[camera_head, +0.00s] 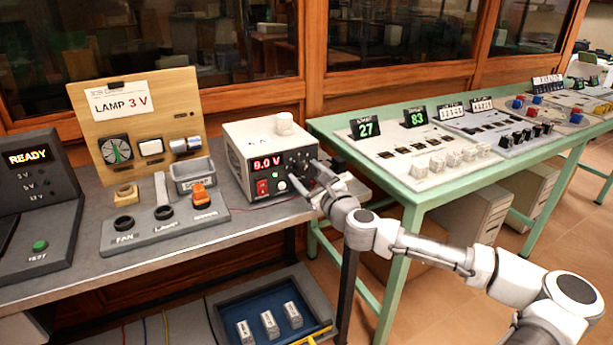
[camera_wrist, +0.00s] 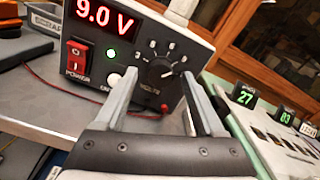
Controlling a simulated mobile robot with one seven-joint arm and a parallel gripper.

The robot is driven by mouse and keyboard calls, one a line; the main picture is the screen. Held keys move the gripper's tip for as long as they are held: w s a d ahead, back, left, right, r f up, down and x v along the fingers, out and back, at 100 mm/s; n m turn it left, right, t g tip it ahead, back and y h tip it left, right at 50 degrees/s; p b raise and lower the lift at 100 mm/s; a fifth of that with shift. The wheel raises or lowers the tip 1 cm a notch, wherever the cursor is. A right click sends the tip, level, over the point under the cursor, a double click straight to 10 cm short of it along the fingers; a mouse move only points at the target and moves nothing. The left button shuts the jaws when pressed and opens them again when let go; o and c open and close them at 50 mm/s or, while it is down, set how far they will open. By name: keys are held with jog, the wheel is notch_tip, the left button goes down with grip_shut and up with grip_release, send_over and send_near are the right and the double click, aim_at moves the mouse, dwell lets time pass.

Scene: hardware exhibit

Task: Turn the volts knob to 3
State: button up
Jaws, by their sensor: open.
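The power supply (camera_head: 248,156) is a white box with a dark front panel on the grey bench. In the wrist view its red display (camera_wrist: 103,16) reads 9.0 V. Its black volts knob (camera_wrist: 158,74) sits on the panel, with white scale marks around it. The knob's exact pointer direction is hard to read. My gripper (camera_wrist: 160,80) is open, with one finger on each side of the knob in the picture; I cannot tell whether either finger touches it. In the head view my gripper (camera_head: 308,186) is at the panel's right part and partly covers it.
A red power switch (camera_wrist: 77,58) and a lit green light (camera_wrist: 111,53) are left of the knob. A board card (camera_head: 121,102) reads LAMP 3 V. A grey FAN, LAMP socket base (camera_head: 165,227) stands left. A green table (camera_head: 430,196) with consoles stands right.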

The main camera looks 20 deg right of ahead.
jog(key=shift+w, duration=0.2)
grip_shut()
dwell(0.3)
